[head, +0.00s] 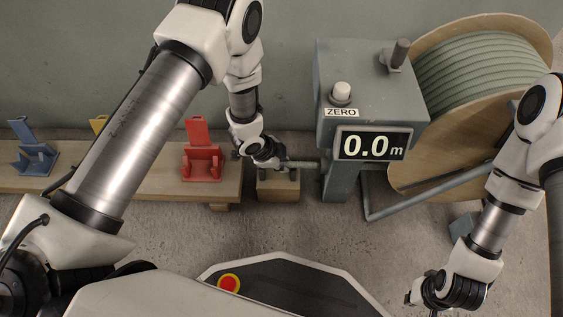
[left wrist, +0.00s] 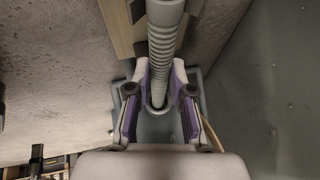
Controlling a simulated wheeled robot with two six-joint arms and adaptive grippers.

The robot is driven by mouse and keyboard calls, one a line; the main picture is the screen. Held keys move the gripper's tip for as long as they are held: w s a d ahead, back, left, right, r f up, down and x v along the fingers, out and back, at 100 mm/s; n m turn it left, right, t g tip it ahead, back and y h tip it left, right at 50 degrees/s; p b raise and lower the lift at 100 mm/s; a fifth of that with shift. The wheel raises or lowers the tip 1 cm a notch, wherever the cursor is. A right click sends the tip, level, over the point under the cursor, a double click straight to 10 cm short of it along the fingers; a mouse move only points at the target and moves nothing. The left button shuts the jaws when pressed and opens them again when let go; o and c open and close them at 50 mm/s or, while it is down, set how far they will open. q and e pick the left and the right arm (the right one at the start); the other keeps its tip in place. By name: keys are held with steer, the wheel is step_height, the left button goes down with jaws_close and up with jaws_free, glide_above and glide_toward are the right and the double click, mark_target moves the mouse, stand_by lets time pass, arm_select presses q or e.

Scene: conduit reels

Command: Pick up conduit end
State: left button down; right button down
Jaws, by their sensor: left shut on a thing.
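The conduit end (head: 302,164) is a grey-green ribbed tube that sticks out to the left from the grey measuring machine. My left gripper (head: 276,163) is shut on it, above a small wooden block (head: 278,188). In the left wrist view the ribbed conduit (left wrist: 165,45) runs up between the two fingers of the left gripper (left wrist: 159,95). My right gripper (head: 432,300) is low at the right of the head view, away from the conduit. Its fingertips are too small and cut off to judge.
The measuring machine (head: 372,85) shows 0.0 m and has a ZERO knob (head: 341,92). A large reel (head: 480,70) of green conduit stands behind it at the right. A red holder (head: 202,160) and a blue holder (head: 36,155) stand on a wooden bench (head: 130,178) at the left.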

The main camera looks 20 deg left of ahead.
arm_select(q)
step_height(320, 180, up, 4)
steer(key=shift+f+p, duration=0.25)
steer(key=shift+p, duration=0.8)
steer(key=s+a+r+p, duration=0.1)
steer(key=s+a+p, duration=0.6)
steer(key=s, duration=0.7)
step_height(320, 180, up, 32)
glide_above(282, 163)
steer(key=a, duration=0.2)
steer(key=s+a+f+n+t+y, duration=0.1)
steer(key=s+a+f+n+y, duration=0.1)
steer(key=s+a+n, duration=0.3)
step_height(282, 163, up, 32)
steer(key=d+p, duration=0.2)
steer(key=p, duration=3.6)
steer(key=shift+s+d+p, duration=0.15)
steer(key=shift+s+p, duration=0.15)
steer(key=shift+s, duration=0.05)
